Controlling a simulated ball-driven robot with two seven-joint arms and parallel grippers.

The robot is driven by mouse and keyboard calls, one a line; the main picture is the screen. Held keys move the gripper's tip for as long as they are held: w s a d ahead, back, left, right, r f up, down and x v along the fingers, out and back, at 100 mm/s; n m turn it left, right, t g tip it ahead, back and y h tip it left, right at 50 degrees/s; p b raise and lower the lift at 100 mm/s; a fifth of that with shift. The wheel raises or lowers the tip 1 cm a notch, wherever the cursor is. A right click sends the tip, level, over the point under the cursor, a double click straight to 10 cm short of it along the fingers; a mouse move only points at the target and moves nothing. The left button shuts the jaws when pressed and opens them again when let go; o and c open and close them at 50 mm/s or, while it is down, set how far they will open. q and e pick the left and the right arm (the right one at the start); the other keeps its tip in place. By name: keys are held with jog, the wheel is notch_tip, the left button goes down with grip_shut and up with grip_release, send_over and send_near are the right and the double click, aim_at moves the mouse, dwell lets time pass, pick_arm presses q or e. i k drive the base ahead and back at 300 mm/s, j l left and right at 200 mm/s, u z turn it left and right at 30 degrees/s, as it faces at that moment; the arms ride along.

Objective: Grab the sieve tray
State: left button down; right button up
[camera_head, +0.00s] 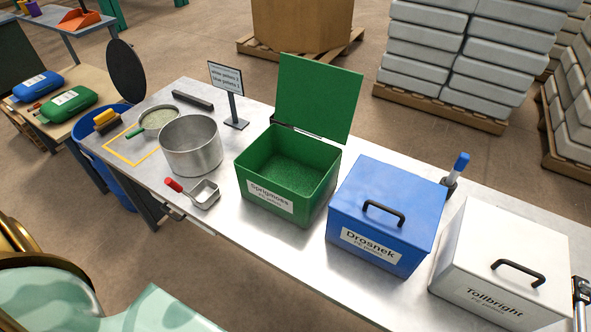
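A shallow round sieve tray (166,116) with a green handle lies on the metal table at the back left, partly inside a yellow outlined square. Its inside looks pale grey-green; I cannot tell whether that is mesh or contents. The metal pot in front hides part of its near rim. My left gripper is not in view. A black and silver piece at the right edge, beside the white box, looks like part of my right gripper (582,298); it is cut off and far from the sieve tray.
A metal pot (191,146) and a red-handled scoop (198,193) are near the sieve tray. An open green box (288,171), a closed blue box (383,213) and a white box (505,258) line the table (262,240). A sign (228,80) stands behind.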

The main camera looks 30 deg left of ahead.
aim_at(154, 119)
jog(key=u, duration=1.85)
